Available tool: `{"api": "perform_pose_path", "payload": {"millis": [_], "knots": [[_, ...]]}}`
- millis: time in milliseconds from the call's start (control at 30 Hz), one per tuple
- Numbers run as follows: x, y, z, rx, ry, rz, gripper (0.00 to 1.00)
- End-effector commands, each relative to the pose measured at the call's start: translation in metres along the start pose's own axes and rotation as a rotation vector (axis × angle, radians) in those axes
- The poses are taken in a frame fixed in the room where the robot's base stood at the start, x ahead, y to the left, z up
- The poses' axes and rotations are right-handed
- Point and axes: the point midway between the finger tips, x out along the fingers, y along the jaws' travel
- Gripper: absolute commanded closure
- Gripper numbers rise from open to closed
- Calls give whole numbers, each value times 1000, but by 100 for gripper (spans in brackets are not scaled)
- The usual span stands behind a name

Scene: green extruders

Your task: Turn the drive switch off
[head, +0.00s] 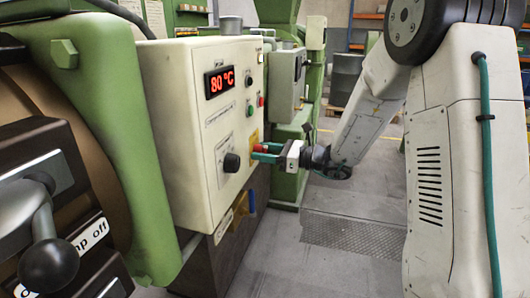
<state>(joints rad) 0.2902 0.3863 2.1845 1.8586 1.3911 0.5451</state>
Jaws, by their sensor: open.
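A cream control cabinet (185,80) carries a red handle (263,147) beside a yellow plate (253,135), low on its front face. This looks like the drive switch, but its lettering and exact position cannot be read. My gripper (259,152) is open, with its teal fingers at the red handle. One finger is seen above or behind the handle and one below it; I cannot tell if they touch it. The fingers and gripper body hide part of the handle and plate.
The cabinet also has a red "80 °C" display (219,81), a black knob (231,162) and small buttons (249,111). A black ball-ended lever (48,264) stands at the lower left. A grey box (286,85) is behind the handle.

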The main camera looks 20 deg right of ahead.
Motion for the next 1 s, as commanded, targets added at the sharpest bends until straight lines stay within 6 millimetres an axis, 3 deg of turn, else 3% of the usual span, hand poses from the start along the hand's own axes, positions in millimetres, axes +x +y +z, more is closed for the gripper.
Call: {"api": "perform_pose_path", "payload": {"millis": [233, 400, 767, 1000], "knots": [[1, 0, 0, 0, 0, 0, 51], [1, 0, 0, 0, 0, 0, 93], [0, 0, 0, -42, 1, -1, 93], [0, -1, 0, -184, 1, -1, 93]]}}
